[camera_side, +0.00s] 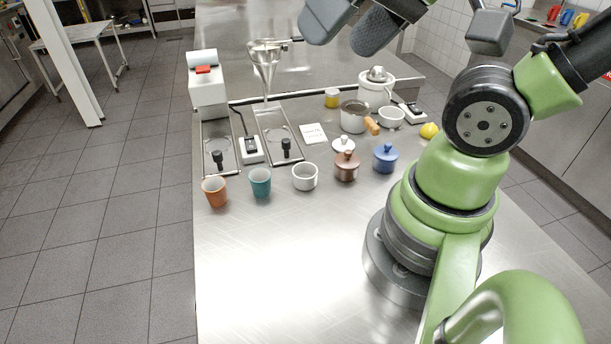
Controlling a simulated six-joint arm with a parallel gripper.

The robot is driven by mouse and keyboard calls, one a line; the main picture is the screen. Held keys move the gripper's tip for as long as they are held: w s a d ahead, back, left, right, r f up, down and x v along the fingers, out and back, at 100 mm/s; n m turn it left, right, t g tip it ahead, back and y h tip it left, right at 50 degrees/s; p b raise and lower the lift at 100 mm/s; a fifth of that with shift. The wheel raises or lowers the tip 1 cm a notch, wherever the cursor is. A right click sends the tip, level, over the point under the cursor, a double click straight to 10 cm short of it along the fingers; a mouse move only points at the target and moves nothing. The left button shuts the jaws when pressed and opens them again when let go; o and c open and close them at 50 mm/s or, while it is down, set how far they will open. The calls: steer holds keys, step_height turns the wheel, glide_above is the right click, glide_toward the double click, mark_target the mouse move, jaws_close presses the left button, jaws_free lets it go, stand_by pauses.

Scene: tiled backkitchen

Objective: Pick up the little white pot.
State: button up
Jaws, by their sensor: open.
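The little white pot (343,144) is a small lidded pot standing on the steel counter. It is just behind a brown lidded pot (346,167), which hides its lower part. A blue lidded pot (385,159) stands to the right. My gripper (349,24) is at the top edge of the view, high above the counter. Its two dark grey fingers are apart with nothing between them, and it touches no pot. The upper part of the gripper is cut off by the picture edge.
An orange cup (215,192), a teal cup (260,182) and a white cup (305,177) stand in front on the left. A saucepan (354,117) with a wooden handle is behind the pots, beside a white bowl (391,117). A metal funnel (265,62) stands back left. The front counter (280,270) is clear.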

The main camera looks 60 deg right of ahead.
steer(key=shift+o, duration=0.2)
stand_by(0.4)
steer(key=n+g+h, duration=0.2)
steer(key=n+g, duration=0.5)
steer(key=n, duration=0.6)
glide_above(305, 171)
steer(key=a, duration=0.1)
step_height(305, 171, down, 21)
steer(key=f, duration=0.2)
steer(key=s+f, duration=0.1)
steer(key=f, duration=0.1)
steer(key=shift+a+f, duration=0.1)
steer(key=shift+a, duration=0.15)
steer(key=shift+a+f, duration=0.2)
steer(key=shift+f, duration=2.6)
steer(key=c, duration=1.1)
